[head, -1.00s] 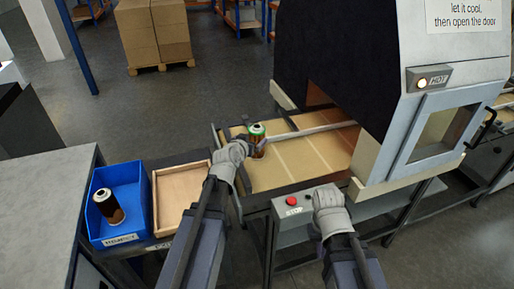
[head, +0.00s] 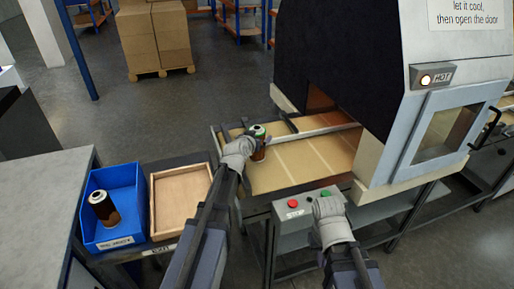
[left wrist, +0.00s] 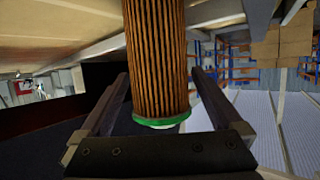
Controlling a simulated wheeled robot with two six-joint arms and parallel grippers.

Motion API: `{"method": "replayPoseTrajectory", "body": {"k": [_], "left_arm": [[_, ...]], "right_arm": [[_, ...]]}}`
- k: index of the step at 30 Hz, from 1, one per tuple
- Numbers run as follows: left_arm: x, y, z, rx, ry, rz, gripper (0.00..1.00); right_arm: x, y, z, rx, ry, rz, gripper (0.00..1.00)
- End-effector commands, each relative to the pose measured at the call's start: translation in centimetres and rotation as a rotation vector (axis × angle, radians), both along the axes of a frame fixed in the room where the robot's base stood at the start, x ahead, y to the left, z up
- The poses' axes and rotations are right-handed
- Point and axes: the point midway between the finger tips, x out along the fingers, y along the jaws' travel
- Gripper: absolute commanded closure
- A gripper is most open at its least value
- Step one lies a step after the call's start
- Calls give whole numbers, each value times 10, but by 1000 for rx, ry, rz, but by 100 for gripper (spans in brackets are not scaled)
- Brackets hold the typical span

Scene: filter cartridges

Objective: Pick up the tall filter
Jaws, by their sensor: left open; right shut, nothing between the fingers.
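The tall filter (head: 258,153) stands near the left end of the conveyor, with a green ring at its top and a brown body. My left gripper (head: 247,150) is at it, hiding part of its body in the head view. In the left wrist view the brown pleated filter (left wrist: 157,60) with its green end ring lies between the spread fingers, which look open with gaps on both sides. My right gripper (head: 326,205) is shut and empty over the right part of the STOP button box.
The button box (head: 285,215) has a red button and a green one. The oven (head: 345,60) with a lit HOT lamp stands over the conveyor (head: 270,178). A blue bin (head: 126,200) holds another dark filter (head: 103,208). An empty wooden tray (head: 180,203) sits beside it.

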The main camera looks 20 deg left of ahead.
Motion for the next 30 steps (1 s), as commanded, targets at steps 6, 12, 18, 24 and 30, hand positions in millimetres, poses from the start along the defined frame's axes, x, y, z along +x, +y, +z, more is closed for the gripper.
{"method": "replayPoseTrajectory", "body": {"k": [6,12,18,24,30], "left_arm": [[1,0,0,0,0,0,0],[1,0,0,0,0,0,22],[1,0,0,0,0,0,45],[1,0,0,0,0,0,68],[1,0,0,0,0,0,85]], "right_arm": [[0,0,0,0,0,0,100],[0,0,0,0,0,0,100],[0,0,0,0,0,0,100],[0,0,0,0,0,0,100],[0,0,0,0,0,0,100]]}}
